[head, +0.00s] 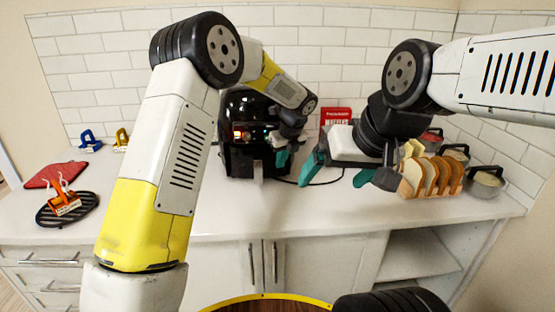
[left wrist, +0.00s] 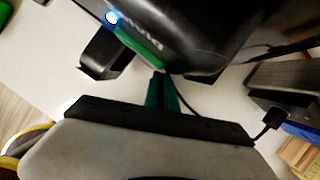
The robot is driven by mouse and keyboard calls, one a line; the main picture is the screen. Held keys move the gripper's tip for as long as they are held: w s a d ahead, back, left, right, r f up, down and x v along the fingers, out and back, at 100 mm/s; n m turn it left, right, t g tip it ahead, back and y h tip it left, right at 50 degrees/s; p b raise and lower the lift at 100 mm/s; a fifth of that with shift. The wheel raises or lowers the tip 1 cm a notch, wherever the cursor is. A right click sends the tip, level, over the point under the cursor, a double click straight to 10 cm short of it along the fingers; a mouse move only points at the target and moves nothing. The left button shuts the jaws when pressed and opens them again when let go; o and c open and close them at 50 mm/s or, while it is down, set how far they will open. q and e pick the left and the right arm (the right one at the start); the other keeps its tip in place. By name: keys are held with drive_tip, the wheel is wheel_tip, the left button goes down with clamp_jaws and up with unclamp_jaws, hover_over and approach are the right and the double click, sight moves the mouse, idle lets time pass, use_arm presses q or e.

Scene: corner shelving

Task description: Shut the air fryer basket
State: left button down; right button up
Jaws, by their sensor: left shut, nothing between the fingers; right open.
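The black air fryer (head: 238,112) stands on the counter against the tiled wall, with lit marks on its front. Its basket front (head: 240,160) is low on the body; my left arm partly hides that side, and I cannot tell whether it is fully flush. My left gripper (head: 283,158) is shut and empty, at the fryer's right front. In the left wrist view its teal fingers (left wrist: 161,92) are together close below the dark fryer body (left wrist: 225,30); contact is unclear. My right gripper (head: 338,176) is open and empty, right of the fryer.
A toast rack with bread slices (head: 432,176) and several lidded pots (head: 485,182) stand at the right. A red box (head: 335,115) is behind my right gripper. A red mat (head: 55,174) and black grill plate (head: 68,207) lie left. The front counter is mostly clear.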

use_arm(q)
drive_tip(key=shift+w, duration=0.35)
use_arm(e)
drive_tip(key=shift+w, duration=0.25)
use_arm(q)
drive_tip(key=shift+w+a+r, duration=0.1)
drive_tip(key=shift+w+r, duration=0.05)
drive_tip(key=s+d+r, duration=0.4)
drive_tip(key=s+r, duration=0.3)
drive_tip(key=r, duration=0.2)
drive_tip(key=s+a+r+n+h, duration=0.1)
drive_tip(key=s+a+r+n, duration=0.3)
drive_tip(key=s+a+n, duration=0.3)
drive_tip(key=s+a+r+n+h, duration=0.1)
drive_tip(key=s+a+r+n, duration=0.45)
drive_tip(key=a, duration=0.45)
drive_tip(key=s+a+f+n+t+h, duration=0.1)
drive_tip(key=s+a+n, duration=0.3)
drive_tip(key=s+n, duration=0.4)
drive_tip(key=s+a+f+n+t+h, duration=0.1)
drive_tip(key=s+a+n, duration=0.3)
drive_tip(key=s+n, duration=0.5)
drive_tip(key=shift+a+f+n, duration=0.3)
drive_tip(key=shift+f+n, duration=0.15)
drive_tip(key=shift+f, duration=0.05)
use_arm(e)
drive_tip(key=shift+s, duration=0.75)
